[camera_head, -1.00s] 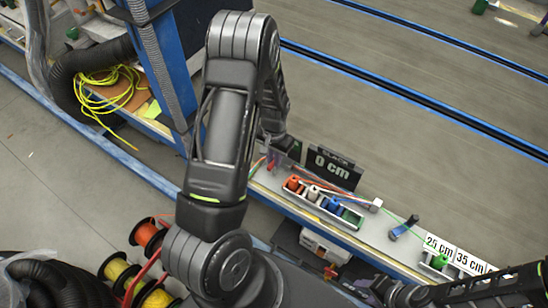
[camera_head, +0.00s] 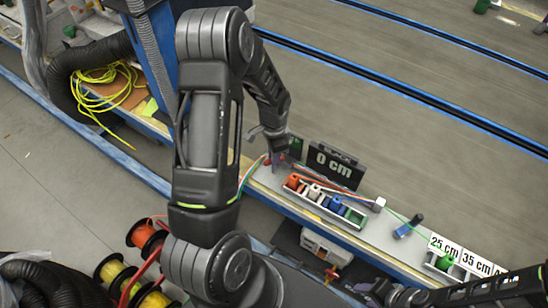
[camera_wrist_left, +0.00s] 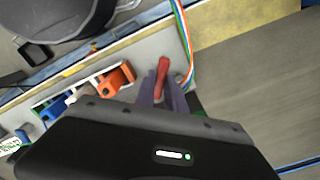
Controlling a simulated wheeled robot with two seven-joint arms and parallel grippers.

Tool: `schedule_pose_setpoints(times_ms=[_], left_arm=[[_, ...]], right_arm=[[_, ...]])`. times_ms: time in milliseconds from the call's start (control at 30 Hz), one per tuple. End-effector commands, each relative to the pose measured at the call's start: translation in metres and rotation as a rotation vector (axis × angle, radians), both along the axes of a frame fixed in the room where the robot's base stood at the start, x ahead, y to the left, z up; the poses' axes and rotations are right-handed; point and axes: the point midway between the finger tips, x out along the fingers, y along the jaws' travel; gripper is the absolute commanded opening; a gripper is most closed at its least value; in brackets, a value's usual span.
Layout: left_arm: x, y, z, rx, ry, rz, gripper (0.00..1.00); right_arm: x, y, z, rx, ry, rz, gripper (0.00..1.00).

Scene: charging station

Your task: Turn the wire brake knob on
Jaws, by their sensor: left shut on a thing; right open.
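The red wire brake knob (camera_wrist_left: 162,78) shows in the left wrist view as a small red lever between the purple-grey fingertips of my left gripper (camera_wrist_left: 163,92). In the head view my left gripper (camera_head: 276,152) reaches down to the far left end of the workbench. It is shut on the knob, and its fingers hide part of it. Coloured wires run right beside the knob. My right gripper (camera_head: 378,290) is open at the lower edge of the head view, in front of the bench and away from the knob; its fingertips are hard to make out.
A black "0 cm" sign (camera_head: 333,166) stands right of my left gripper. A tray (camera_head: 318,207) with orange, white, blue and green pieces lies on the bench, with a blue clamp-like part (camera_head: 408,228) further right. Wire spools (camera_head: 146,236) stand at the lower left.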

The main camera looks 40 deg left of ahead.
Motion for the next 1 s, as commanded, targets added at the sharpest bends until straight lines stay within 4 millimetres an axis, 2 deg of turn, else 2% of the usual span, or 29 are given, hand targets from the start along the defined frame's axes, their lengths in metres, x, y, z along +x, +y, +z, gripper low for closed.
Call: schedule_pose_setpoints(times_ms=[400, 700, 1000], left_arm=[[0.0000, 0.0010, 0.0000, 0.001, 0.000, -0.392, 0.00], [0.0003, 0.0007, 0.0010, 0.000, -0.001, -0.671, 0.00], [0.0004, 0.0006, 0.0010, 0.001, 0.000, -0.872, 0.00]], right_arm=[[-0.0001, -0.0001, -0.0092, 0.000, 0.000, 0.001, 0.43], [-0.0001, -0.0001, -0.0066, 0.000, 0.000, 0.000, 0.43], [0.0000, 0.0000, -0.0025, 0.000, 0.000, 0.000, 0.43]])
